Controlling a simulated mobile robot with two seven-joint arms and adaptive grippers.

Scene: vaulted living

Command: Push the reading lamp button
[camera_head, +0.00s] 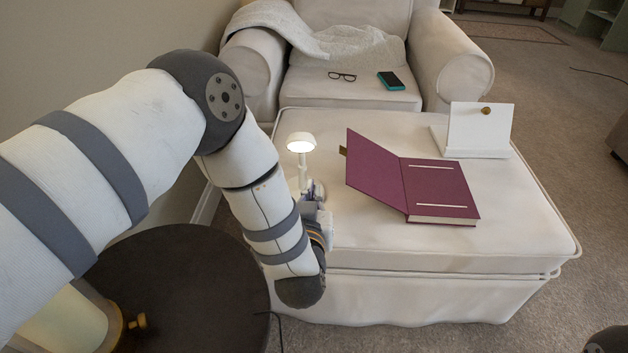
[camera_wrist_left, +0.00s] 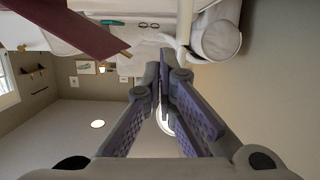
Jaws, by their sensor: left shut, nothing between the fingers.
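The white reading lamp (camera_head: 301,145) stands on the left part of the cream ottoman, and its round head glows. My left gripper (camera_head: 314,188) is low at the lamp's base, its fingers shut with nothing between them. The gripper overlaps the base in the head view, so I cannot tell whether they touch. The lamp button is hidden. In the left wrist view, which is upside down, the closed fingertips (camera_wrist_left: 164,72) point away from the camera, and part of a pale round shape shows behind them.
An open purple book (camera_head: 440,185) lies right of the lamp on the ottoman (camera_head: 510,235), with a white stand (camera_head: 478,130) behind it. Glasses (camera_head: 342,76) and a phone (camera_head: 391,80) lie on the armchair. A dark round table (camera_head: 190,290) is at lower left.

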